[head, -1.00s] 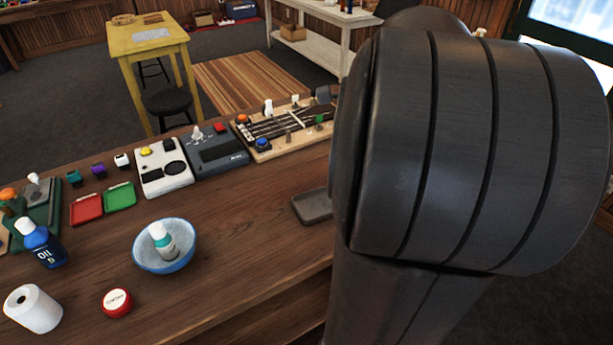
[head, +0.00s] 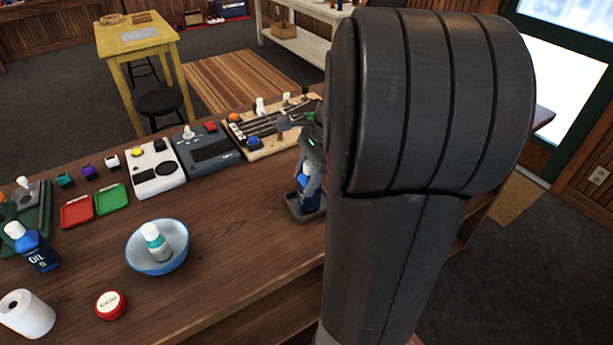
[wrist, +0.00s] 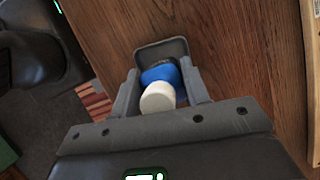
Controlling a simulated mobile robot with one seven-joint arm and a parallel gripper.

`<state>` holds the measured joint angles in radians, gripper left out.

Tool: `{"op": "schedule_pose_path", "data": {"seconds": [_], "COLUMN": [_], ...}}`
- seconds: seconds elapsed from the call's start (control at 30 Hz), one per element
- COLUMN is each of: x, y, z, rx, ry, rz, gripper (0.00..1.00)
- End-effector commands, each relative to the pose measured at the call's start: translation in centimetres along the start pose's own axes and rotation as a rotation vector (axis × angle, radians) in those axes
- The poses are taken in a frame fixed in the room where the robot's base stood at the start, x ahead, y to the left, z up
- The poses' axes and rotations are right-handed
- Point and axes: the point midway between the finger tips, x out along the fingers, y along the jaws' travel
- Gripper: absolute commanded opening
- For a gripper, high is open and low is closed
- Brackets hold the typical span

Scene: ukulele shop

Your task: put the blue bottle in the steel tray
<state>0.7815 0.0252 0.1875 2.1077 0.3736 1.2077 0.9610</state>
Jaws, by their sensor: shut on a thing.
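A blue bottle (head: 307,199) with a white cap is held upright between the fingers of my gripper (head: 311,172). In the wrist view the bottle (wrist: 162,74) sits between the two fingers (wrist: 161,88), its white cap toward the camera. The steel tray (head: 291,208) is a small dark grey tray near the bench's right part, partly hidden by my arm. The bottle's lower end is at or inside the tray; whether it touches the floor of the tray I cannot tell. The tray's far rim (wrist: 161,46) shows beyond the bottle in the wrist view.
Another blue bottle, labelled OIL (head: 37,252), stands at the far left. A blue bowl (head: 140,262) holds a white and teal bottle (head: 157,243). A fretboard on a wooden board (head: 262,152) lies behind the tray. Bare bench lies left of the tray.

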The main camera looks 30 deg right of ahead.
Motion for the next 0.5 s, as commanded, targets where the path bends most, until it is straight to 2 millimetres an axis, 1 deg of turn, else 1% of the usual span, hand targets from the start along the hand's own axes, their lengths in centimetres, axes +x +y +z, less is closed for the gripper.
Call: {"op": "schedule_pose_path", "data": {"seconds": [0.07,0.1,0.37,0.5], "x": [0.18,0.26,0.2,0.2], "y": [0.0,0.0,0.0,0.0], "z": [-0.05,-0.08,-0.08,-0.08], "rx": [0.0,0.0,0.0,0.0], "ry": [-0.001,0.0,0.0,0.0], "rz": [0.001,0.001,0.0,0.0], "gripper": [0.15,0.43,0.64,0.64]}}
